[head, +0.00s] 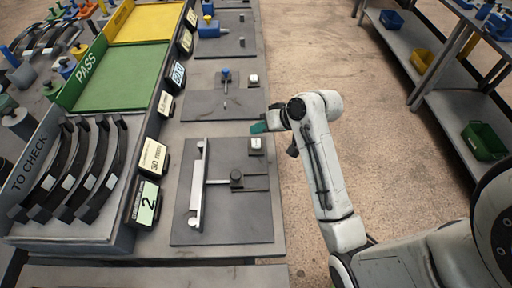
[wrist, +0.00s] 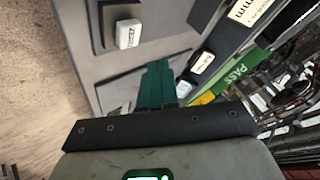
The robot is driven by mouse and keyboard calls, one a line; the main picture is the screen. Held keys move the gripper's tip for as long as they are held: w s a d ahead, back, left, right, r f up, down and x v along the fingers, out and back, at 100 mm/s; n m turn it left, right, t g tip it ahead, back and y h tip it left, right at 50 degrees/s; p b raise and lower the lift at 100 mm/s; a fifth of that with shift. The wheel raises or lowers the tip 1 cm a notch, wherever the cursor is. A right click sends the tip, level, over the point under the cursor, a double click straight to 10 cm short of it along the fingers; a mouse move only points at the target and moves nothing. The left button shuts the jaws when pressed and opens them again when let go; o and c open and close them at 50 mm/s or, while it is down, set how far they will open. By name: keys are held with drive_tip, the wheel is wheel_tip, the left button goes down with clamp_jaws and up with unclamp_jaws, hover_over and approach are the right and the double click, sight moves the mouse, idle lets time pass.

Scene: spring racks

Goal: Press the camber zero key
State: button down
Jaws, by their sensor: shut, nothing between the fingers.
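A small pale key (head: 256,146) sits at the top right corner of the near grey plate (head: 220,228). It also shows in the wrist view (wrist: 128,34) as a white block with dark lettering too small to read. A similar key (head: 254,80) sits on the plate behind. I cannot read which is the camber zero key. My gripper (head: 259,127) has green fingers, shut and empty, just beyond the near key, between the two plates.
A sign reading 30 mm (head: 152,156) and a green sign with 2 (head: 146,203) stand to the left. The TO CHECK tray (head: 65,228) holds several curved springs. Open floor (head: 330,50) lies right.

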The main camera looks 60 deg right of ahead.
sight(259, 143)
drive_tip(key=shift+f+b, duration=0.3)
drive_tip(key=shift+f, duration=1.1)
drive_tip(key=shift+f, duration=0.15)
idle(0.9)
drive_tip(key=shift+f, duration=0.25)
drive_tip(key=shift+f, duration=0.55)
idle(0.7)
drive_tip(key=shift+r, duration=0.1)
drive_tip(key=shift+r+p, duration=0.9)
drive_tip(key=shift+p, duration=0.1)
drive_tip(key=shift+r, duration=0.1)
